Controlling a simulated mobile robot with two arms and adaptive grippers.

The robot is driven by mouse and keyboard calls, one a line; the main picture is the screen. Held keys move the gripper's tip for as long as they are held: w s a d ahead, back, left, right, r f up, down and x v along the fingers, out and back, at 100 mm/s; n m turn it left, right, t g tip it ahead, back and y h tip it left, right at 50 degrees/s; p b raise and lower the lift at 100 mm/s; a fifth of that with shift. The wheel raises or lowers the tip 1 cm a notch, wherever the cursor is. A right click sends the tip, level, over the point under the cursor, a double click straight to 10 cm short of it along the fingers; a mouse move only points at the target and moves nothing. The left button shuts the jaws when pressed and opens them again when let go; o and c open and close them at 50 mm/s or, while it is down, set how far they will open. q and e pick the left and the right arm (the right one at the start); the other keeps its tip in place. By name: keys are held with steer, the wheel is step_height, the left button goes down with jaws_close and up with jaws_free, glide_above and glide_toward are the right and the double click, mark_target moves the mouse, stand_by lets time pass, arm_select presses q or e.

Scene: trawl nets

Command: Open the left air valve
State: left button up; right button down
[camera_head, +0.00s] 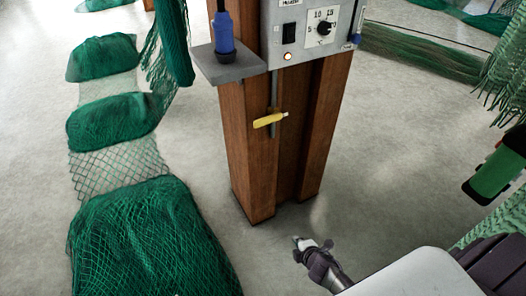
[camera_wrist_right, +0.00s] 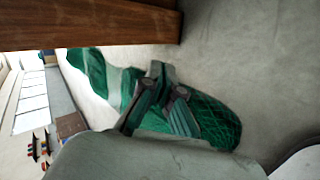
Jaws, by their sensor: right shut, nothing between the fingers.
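A yellow valve handle (camera_head: 269,120) sits on a thin grey vertical pipe (camera_head: 274,92) on the front of a wooden post (camera_head: 250,155). The handle lies nearly level, crosswise to the pipe. It is the only such handle I see. My right gripper (camera_head: 299,243) is shut and empty, low in front of the post and well below the handle, touching nothing. Its fingers also show in the right wrist view (camera_wrist_right: 168,84), where the handle is not visible. My left gripper is not in view.
A control box (camera_head: 300,42) with a dial is above the handle. A grey shelf (camera_head: 228,66) holding a blue tool (camera_head: 224,35) juts out left. Green net piles (camera_head: 145,245) lie on the left floor. A green and black object (camera_head: 495,172) is at right. Floor around the post is clear.

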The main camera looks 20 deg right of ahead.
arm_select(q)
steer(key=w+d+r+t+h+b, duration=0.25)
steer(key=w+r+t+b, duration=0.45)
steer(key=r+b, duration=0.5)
arm_select(e)
steer(key=w+d+r+n+t, duration=0.1)
steer(key=w+r+n+t, duration=0.2)
steer(key=w+r+n, duration=0.3)
steer(key=w+r+n+t, duration=0.3)
steer(key=w+n, duration=0.1)
steer(key=w, duration=0.4)
arm_select(q)
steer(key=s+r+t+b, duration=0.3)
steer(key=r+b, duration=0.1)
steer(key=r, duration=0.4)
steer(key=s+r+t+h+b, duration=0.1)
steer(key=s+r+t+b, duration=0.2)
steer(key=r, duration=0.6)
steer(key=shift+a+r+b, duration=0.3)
steer(key=shift+b, duration=0.65)
arm_select(e)
step_height(320, 180, up, 13)
steer(key=w+a+n+t+y, duration=0.1)
steer(key=n+t, duration=0.4)
steer(key=n, duration=0.6)
steer(key=shift+w+a+r+y, duration=0.15)
steer(key=shift+w+a+y, duration=0.25)
steer(key=shift+w+y, duration=0.5)
steer(key=shift+w, duration=0.1)
